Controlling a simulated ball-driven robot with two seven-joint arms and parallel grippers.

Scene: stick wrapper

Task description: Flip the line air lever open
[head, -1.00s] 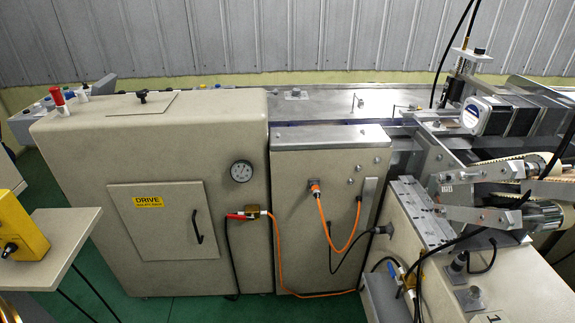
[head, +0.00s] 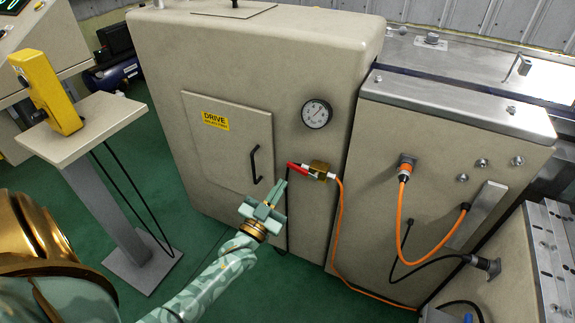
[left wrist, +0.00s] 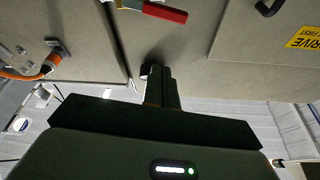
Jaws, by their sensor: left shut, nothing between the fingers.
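The line air lever (head: 299,168) is a red handle on a small brass valve (head: 319,170) on the front of the beige drive cabinet, below the round gauge. It extends left from the valve, roughly sideways. In the left wrist view the red lever (left wrist: 165,12) lies at the top edge, beyond the fingertips. My left gripper (head: 277,188) is shut and empty, just below and left of the lever's free end, with a gap apparent. Its closed fingers also show in the left wrist view (left wrist: 157,74). My right gripper is not in view.
The cabinet door with a DRIVE label (head: 215,120) and black handle (head: 255,165) is left of the lever. An orange cable (head: 338,225) hangs from the valve. A yellow box (head: 46,92) sits on a pedestal at left. Green floor is clear between.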

